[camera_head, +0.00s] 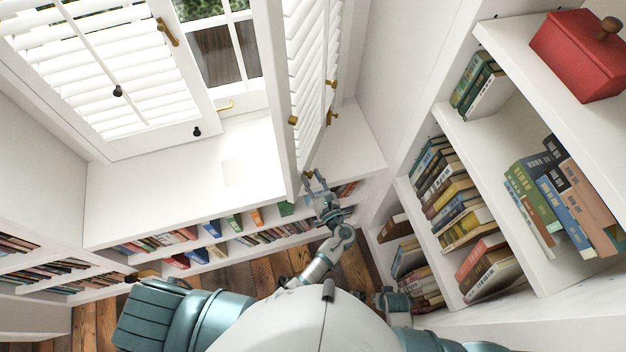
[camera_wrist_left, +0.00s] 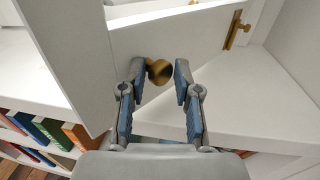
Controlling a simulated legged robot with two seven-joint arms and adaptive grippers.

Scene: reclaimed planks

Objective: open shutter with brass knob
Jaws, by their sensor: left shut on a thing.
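The white louvered shutter (camera_head: 302,75) stands swung out from the window at a steep angle. A brass knob (camera_head: 308,174) sits at its lower edge. My left gripper (camera_head: 316,182) is at that knob. In the left wrist view, the brass knob (camera_wrist_left: 159,71) is between the two fingers of my left gripper (camera_wrist_left: 160,80), which is shut on it. The lower rail of the shutter (camera_wrist_left: 190,42) shows behind the knob. The right gripper is not in view.
Another louvered shutter (camera_head: 110,75) with dark knobs covers the left of the window. The white sill (camera_head: 180,195) is clear. Bookshelves run below the sill and along the right. A red box (camera_head: 580,55) stands on the upper right shelf.

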